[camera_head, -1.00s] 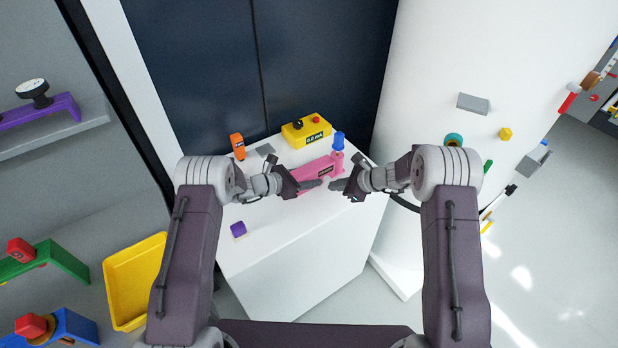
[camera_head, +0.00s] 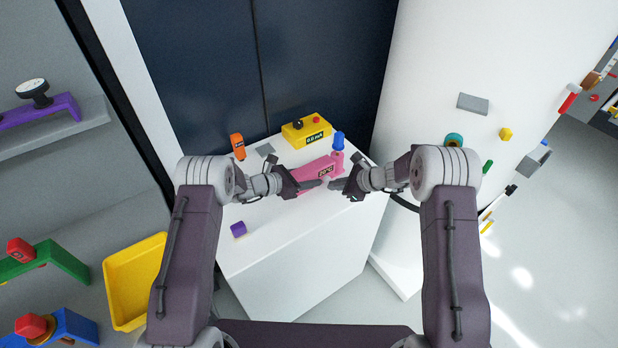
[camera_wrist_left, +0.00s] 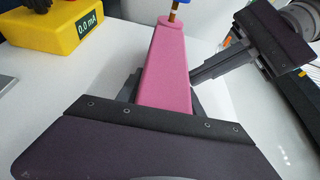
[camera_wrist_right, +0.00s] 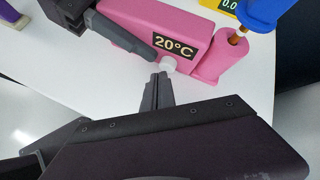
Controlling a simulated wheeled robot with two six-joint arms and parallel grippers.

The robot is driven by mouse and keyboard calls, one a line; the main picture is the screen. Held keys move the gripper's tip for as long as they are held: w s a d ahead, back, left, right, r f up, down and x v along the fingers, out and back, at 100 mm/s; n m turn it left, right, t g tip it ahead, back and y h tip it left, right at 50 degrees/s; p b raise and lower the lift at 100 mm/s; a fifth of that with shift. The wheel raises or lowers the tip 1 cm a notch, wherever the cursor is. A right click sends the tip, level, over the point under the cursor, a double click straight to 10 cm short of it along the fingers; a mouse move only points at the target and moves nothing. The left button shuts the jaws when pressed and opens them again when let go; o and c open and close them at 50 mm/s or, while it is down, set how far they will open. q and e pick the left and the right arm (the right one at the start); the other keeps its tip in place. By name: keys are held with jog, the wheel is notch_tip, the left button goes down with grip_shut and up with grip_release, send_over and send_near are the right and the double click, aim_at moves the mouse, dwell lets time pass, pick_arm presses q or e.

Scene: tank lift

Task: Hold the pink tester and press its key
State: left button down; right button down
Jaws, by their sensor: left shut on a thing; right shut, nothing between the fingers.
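The pink tester (camera_head: 318,172) lies on the white cabinet top, with a display reading 20°C (camera_wrist_right: 175,46). A white round key (camera_wrist_right: 168,65) is on its side below the display. A blue-capped piece with a brass stem (camera_wrist_right: 262,14) stands in the tester's round end. My left gripper (camera_head: 311,184) is shut on the tester's body, with a finger on each side in the left wrist view (camera_wrist_left: 160,95). My right gripper (camera_head: 338,184) is shut and empty, its fingertips (camera_wrist_right: 159,78) right at the key. I cannot tell whether they touch it.
A yellow meter reading 0.0 mA (camera_head: 306,131) stands behind the tester. An orange item (camera_head: 237,146) stands at the back left, and a purple block (camera_head: 238,229) at the front left. The cabinet's front (camera_head: 290,235) is clear.

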jog(key=shift+s+d, duration=0.4)
jog(key=shift+s, duration=0.15)
jog(key=shift+s+d, duration=0.9)
jog(key=shift+s, duration=0.35)
jog(key=shift+s+d, duration=0.9)
jog(key=shift+s, duration=0.3)
pick_arm(q)
jog(key=c, duration=0.7)
grip_release()
jog(key=shift+a+r, duration=0.1)
